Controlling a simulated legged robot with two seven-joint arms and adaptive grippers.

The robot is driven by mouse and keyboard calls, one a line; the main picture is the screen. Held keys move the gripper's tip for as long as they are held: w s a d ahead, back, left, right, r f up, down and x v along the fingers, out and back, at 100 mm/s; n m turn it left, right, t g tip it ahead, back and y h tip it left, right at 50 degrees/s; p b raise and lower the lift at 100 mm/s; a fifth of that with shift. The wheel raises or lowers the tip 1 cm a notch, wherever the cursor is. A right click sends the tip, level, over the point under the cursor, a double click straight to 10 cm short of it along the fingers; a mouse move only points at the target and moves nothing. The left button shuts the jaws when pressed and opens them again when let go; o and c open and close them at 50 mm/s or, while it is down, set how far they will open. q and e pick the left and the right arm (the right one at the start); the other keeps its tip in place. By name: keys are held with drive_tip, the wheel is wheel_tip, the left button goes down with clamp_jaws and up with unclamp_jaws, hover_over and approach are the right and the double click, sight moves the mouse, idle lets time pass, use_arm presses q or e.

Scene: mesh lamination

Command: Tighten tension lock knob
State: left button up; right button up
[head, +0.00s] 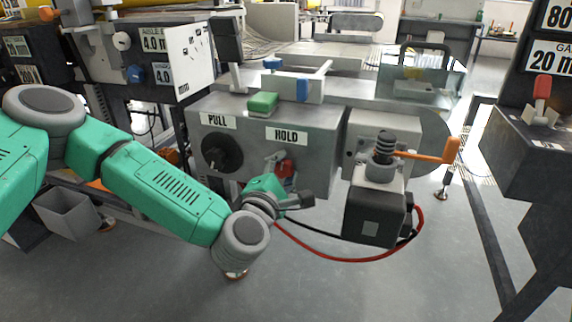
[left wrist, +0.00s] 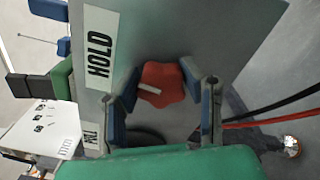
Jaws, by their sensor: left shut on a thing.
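The red lobed knob (head: 286,168) sits on the front of the grey machine box, below the HOLD label (head: 286,135). In the left wrist view the red knob (left wrist: 163,85) has a pale pointer mark and lies between the two blue-padded fingers. My left gripper (head: 280,172) is at the knob, and it also shows in the left wrist view (left wrist: 160,90), shut on the knob with a finger on each side. In the head view the gripper partly covers the knob. My right gripper is not in view.
A black dial (head: 222,153) is left of the knob under the PULL label (head: 217,120). A motor block with an orange crank handle (head: 430,154) stands at the right, with red and black cables (head: 350,260) hanging below. A green button block (head: 262,104) is on top.

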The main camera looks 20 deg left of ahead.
use_arm(q)
drive_tip(key=m+p, duration=0.2)
drive_tip(key=m, duration=0.1)
drive_tip(key=m+p, duration=0.1)
drive_tip(key=shift+s+a+f+p, duration=0.15)
drive_tip(key=shift+f+p, duration=0.1)
drive_tip(key=shift+p, duration=0.15)
drive_tip(key=m+p, duration=0.3)
drive_tip(key=m, duration=0.1)
drive_tip(key=shift+m+p, duration=0.3)
drive_tip(key=shift+m, duration=0.1)
drive_tip(key=m+p, duration=0.3)
drive_tip(key=m, duration=0.1)
drive_tip(key=shift+a, duration=0.1)
drive_tip(key=shift+f+m+p, duration=0.1)
drive_tip(key=shift+m+p, duration=0.75)
drive_tip(key=shift+m, duration=1.05)
drive_tip(key=shift+w+a, duration=0.1)
drive_tip(key=shift+w, duration=0.1)
drive_tip(key=o, duration=1)
drive_tip(key=shift+o, duration=0.9)
drive_tip(key=shift+s+a, duration=0.1)
